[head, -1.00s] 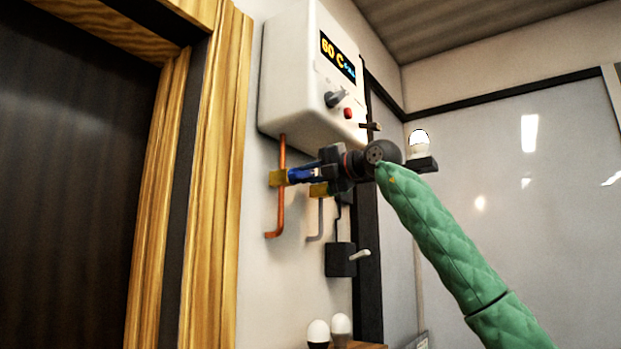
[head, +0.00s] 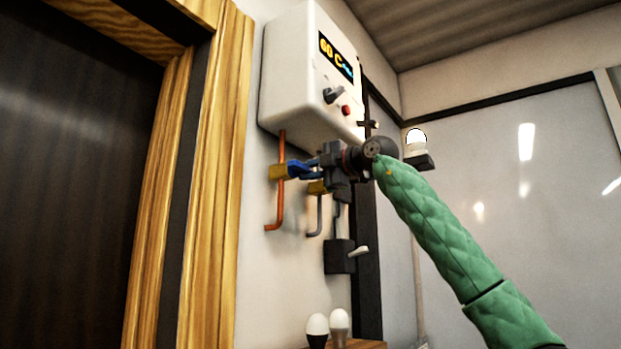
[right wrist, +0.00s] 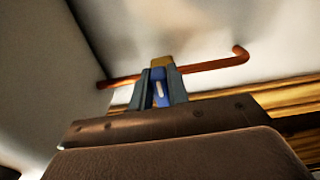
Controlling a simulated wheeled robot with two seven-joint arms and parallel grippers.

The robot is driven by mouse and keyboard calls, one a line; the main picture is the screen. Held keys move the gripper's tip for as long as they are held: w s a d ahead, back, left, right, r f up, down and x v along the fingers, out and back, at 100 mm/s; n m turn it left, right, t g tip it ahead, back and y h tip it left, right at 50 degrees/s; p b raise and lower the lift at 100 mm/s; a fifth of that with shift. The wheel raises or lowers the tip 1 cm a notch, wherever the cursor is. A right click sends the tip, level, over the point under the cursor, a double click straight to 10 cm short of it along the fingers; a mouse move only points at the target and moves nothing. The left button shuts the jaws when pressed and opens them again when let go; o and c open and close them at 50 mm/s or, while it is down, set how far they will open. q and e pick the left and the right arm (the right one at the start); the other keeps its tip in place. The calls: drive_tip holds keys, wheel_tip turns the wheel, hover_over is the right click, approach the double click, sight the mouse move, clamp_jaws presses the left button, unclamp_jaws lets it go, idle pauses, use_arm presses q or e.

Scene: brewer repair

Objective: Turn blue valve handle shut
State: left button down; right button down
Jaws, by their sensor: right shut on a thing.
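The blue valve handle (head: 300,170) sits on a brass valve body (head: 278,172) on the copper pipe (head: 280,205) below the white heater. My right gripper (head: 312,168) reaches in from the right and is shut on the blue handle. In the right wrist view the blue handle (right wrist: 159,90) lies between the two grey fingers of the gripper (right wrist: 160,95), with the brass body (right wrist: 162,62) and copper pipe (right wrist: 200,67) beyond. Part of the handle is hidden by the fingers. My left gripper is not in view.
The white heater (head: 295,80) with display, knob and red button hangs above. A second brass valve (head: 317,188) on a grey pipe is close below my gripper. A dark switch box (head: 339,257) is lower. Two bulbs (head: 328,328) stand at the bottom. A wooden door frame (head: 205,170) is at left.

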sight(312, 171)
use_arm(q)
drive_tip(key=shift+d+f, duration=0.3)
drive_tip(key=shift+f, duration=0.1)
use_arm(e)
drive_tip(key=shift+a+f, duration=0.3)
drive_tip(key=shift+f, duration=0.05)
drive_tip(key=c, duration=1.4)
unclamp_jaws()
drive_tip(key=shift+d, duration=0.1)
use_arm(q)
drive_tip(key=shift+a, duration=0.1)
use_arm(e)
drive_tip(key=shift+o, duration=0.2)
drive_tip(key=shift+s+r, duration=0.1)
drive_tip(key=shift+r, duration=0.1)
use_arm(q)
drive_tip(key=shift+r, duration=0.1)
use_arm(e)
drive_tip(key=shift+r, duration=0.1)
